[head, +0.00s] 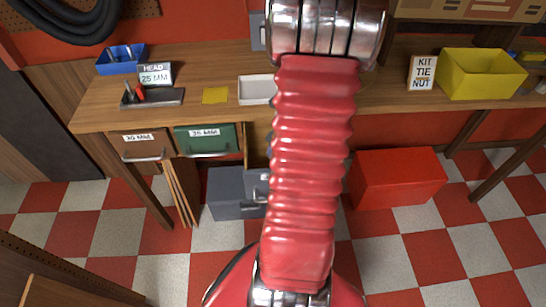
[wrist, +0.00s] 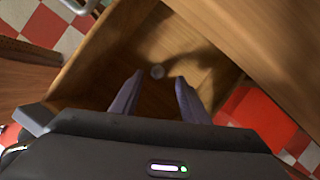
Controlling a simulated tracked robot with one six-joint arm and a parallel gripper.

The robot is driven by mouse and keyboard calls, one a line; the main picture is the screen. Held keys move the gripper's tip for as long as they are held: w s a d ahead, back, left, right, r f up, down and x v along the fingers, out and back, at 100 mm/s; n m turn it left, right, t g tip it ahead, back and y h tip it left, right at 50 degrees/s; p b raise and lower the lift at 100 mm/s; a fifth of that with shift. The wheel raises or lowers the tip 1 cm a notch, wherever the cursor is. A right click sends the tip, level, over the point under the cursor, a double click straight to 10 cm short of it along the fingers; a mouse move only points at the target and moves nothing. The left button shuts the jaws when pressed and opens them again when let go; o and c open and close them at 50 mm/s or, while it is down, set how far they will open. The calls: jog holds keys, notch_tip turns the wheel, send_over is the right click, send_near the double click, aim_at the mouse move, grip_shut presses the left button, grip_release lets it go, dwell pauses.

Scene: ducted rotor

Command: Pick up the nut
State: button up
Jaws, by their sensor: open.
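In the head view my arm covers the middle, and the gripper and the nut are hidden.
The drawer walls stand close around the fingers. In the head view the workbench (head: 225,68) holds a blue bin (head: 120,60), a white tray (head: 256,90), a yellow bin (head: 482,75) and a "KIT TIE NUT" card (head: 423,73). A red box (head: 398,178) stands on the floor.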

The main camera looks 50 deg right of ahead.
jog(key=shift+f, duration=0.1)
jog(key=shift+x, duration=2.5)
jog(key=shift+w+a, duration=0.15)
grip_shut()
